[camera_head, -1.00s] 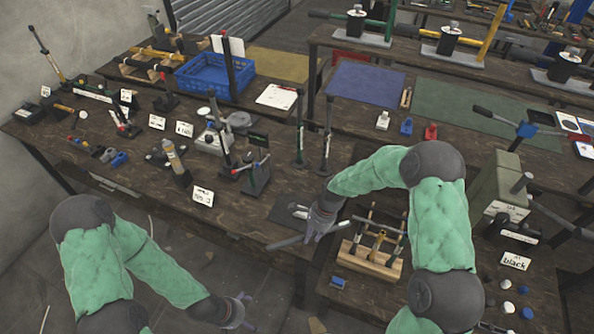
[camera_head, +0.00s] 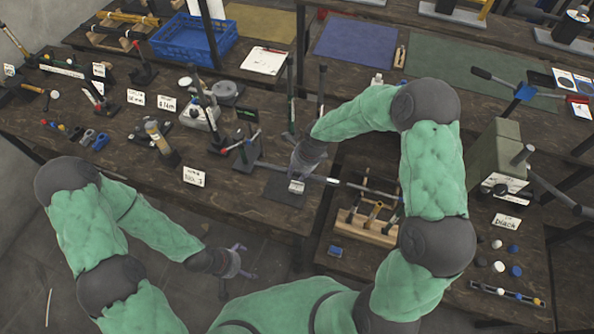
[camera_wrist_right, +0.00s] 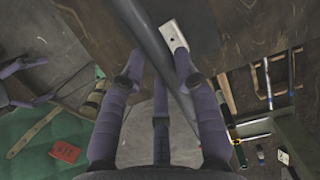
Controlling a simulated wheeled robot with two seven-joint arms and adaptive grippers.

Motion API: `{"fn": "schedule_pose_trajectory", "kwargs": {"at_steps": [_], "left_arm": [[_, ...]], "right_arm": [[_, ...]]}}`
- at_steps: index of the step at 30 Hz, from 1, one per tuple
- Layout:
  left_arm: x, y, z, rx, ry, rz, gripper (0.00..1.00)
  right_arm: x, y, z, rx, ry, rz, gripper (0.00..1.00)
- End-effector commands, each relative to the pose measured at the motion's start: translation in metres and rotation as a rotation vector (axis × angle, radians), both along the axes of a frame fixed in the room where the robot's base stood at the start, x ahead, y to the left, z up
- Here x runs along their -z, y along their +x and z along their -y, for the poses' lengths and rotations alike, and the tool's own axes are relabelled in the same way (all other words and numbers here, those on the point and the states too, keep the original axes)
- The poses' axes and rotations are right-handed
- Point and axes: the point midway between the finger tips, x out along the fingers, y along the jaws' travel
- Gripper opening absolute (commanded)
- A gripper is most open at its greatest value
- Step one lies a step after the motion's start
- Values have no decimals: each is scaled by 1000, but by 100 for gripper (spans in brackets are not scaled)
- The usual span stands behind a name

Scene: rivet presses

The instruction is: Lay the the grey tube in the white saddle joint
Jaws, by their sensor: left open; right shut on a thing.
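My right gripper (camera_head: 297,184) is shut on the grey tube (camera_head: 320,178), which runs crosswise between its fingers. In the right wrist view the tube (camera_wrist_right: 152,42) passes diagonally between the purple fingers. A white block (camera_wrist_right: 174,36), which looks like the white saddle joint, sits beside the tube there, on a dark plate. In the head view the white piece (camera_head: 296,187) shows just below the right gripper, partly hidden by it. I cannot tell whether the tube touches it. My left gripper (camera_head: 243,263) is open and empty, in front of the bench edge.
A wooden rack (camera_head: 366,228) with tools stands right of the right gripper. Upright dark posts (camera_head: 291,105) rise behind it. A label card (camera_head: 194,176) and small presses stand to the left. A green-grey box (camera_head: 494,160) stands at the right.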

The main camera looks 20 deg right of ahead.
Motion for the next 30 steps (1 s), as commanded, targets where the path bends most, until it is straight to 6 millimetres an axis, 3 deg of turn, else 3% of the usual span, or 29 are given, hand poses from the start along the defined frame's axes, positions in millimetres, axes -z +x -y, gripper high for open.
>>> {"fn": "schedule_pose_trajectory", "kwargs": {"at_steps": [7, 30], "left_arm": [[9, 0, 0, 0, 0, 1, 100], [56, 0, 0, 0, 0, 1, 100]], "right_arm": [[2, 0, 0, -1, 0, 10, 0], [57, 0, 0, 0, 0, 10, 0]]}}
